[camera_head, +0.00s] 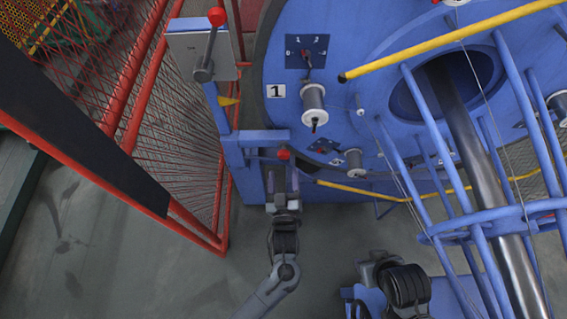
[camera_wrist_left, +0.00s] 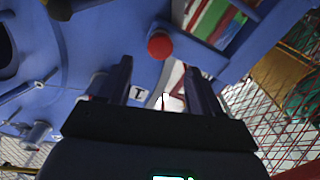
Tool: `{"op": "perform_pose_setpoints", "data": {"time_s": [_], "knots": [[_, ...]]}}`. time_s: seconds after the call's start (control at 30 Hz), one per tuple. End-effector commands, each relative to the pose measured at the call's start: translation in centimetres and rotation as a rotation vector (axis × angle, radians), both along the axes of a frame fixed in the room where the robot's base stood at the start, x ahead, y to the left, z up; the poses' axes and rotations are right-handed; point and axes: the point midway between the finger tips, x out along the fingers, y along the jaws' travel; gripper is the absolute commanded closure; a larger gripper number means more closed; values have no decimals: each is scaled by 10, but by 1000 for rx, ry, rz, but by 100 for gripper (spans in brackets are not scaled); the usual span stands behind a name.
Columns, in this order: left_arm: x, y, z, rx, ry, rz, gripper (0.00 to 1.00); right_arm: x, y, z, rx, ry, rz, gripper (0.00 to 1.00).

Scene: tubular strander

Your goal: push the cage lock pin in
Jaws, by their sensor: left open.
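The cage lock pin shows as a red ball knob (camera_head: 283,154) at the blue bracket (camera_head: 262,139) beside the big blue disc. In the left wrist view the red knob (camera_wrist_left: 160,45) lies beyond the fingertips, roughly centred between them. My left gripper (camera_head: 281,178) is open and empty, pointing at the bracket just below the knob. Its two dark fingers (camera_wrist_left: 158,78) stand apart, and no contact with the knob is visible. The pin's shaft is hidden. My right arm's dark wrist (camera_head: 405,285) is at the lower right; its fingers cannot be made out.
A lever with a red knob (camera_head: 217,16) stands on a grey plate at upper left. Red mesh guarding (camera_head: 135,80) is left of the bracket. The blue disc (camera_head: 350,60) carries spools (camera_head: 313,98). Yellow bars (camera_head: 450,38) cross it. Grey floor lies below left.

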Motion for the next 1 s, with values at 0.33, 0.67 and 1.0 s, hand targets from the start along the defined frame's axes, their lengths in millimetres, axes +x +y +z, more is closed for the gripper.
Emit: {"op": "perform_pose_setpoints", "data": {"time_s": [0.33, 0.67, 1.0], "knots": [[-22, 0, 0, 0, 0, 1, 35, 0, 0, 4, 2, 0, -2, 57], [-21, 0, 0, 0, 0, 0, 35, 0, -1, 3, -2, 0, 1, 57], [-53, 19, -42, 21, 82, 21, 35, 0, -2, 3, -8, 0, 5, 57]]}}
